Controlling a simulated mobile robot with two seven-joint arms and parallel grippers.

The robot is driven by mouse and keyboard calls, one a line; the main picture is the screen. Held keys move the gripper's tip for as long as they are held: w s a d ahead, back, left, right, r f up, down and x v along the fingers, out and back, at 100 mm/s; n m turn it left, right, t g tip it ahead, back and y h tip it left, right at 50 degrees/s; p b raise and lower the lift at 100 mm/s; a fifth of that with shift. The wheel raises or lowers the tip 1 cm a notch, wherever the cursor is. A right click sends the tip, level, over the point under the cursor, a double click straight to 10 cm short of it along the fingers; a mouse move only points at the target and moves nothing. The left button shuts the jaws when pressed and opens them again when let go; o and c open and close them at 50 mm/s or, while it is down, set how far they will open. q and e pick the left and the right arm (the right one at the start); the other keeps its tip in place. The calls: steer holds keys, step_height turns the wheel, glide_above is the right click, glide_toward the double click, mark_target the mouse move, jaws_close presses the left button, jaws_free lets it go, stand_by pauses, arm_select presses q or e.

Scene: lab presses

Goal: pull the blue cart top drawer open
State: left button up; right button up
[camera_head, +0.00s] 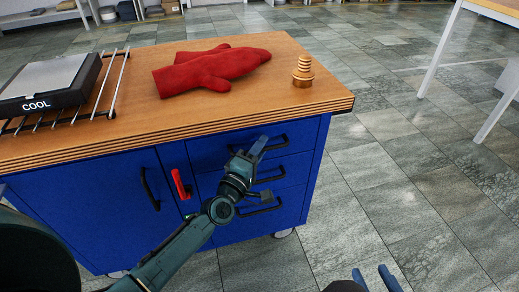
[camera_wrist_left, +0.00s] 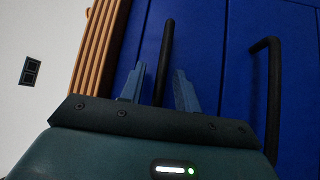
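The blue cart (camera_head: 110,190) has a wooden top and a stack of drawers on its right side. The top drawer (camera_head: 210,152) looks flush with the cart front, and its black bar handle (camera_head: 278,145) is partly hidden by my gripper. My left gripper (camera_head: 257,148) is at this handle. In the left wrist view its two fingers (camera_wrist_left: 158,90) are apart, with the handle bar (camera_wrist_left: 166,50) between them; whether they touch it I cannot tell. My right gripper (camera_head: 374,280) is at the bottom edge, fingers apart and empty, away from the cart.
Lower drawer handles (camera_head: 262,207) sit below my left gripper. A red handle (camera_head: 181,185) and a black door handle (camera_head: 149,188) are to the left. A red mitt (camera_head: 210,72), a brass ringed piece (camera_head: 303,72) and a COOL plate (camera_head: 45,85) lie on top.

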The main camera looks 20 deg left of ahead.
arm_select(q)
steer(key=shift+c, duration=0.5)
jaws_close()
steer(key=shift+s, duration=0.15)
